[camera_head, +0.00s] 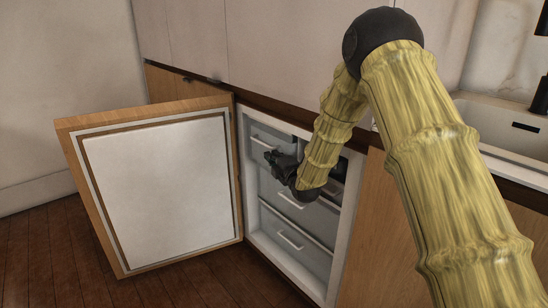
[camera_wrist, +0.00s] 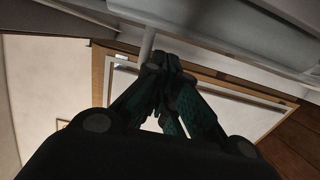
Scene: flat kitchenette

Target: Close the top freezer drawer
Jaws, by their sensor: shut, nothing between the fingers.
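The freezer's top drawer (camera_head: 258,132) is a grey front with a pale bar handle, high in the open freezer cabinet in the head view. My arm hides much of its right part, and I cannot tell exactly how far it stands out. My gripper (camera_head: 271,158) is dark and shut, in front of the drawers at the lower edge of the top one. In the wrist view its fingertips (camera_wrist: 165,62) are together and empty, close to a pale bar (camera_wrist: 147,45). I cannot tell whether they touch it.
The freezer door (camera_head: 160,190) stands wide open to the left, with a wooden outer edge. Lower drawers with pale handles (camera_head: 290,240) sit below. A counter and sink (camera_head: 515,125) are at the right. Wooden floor (camera_head: 40,250) is clear at the left.

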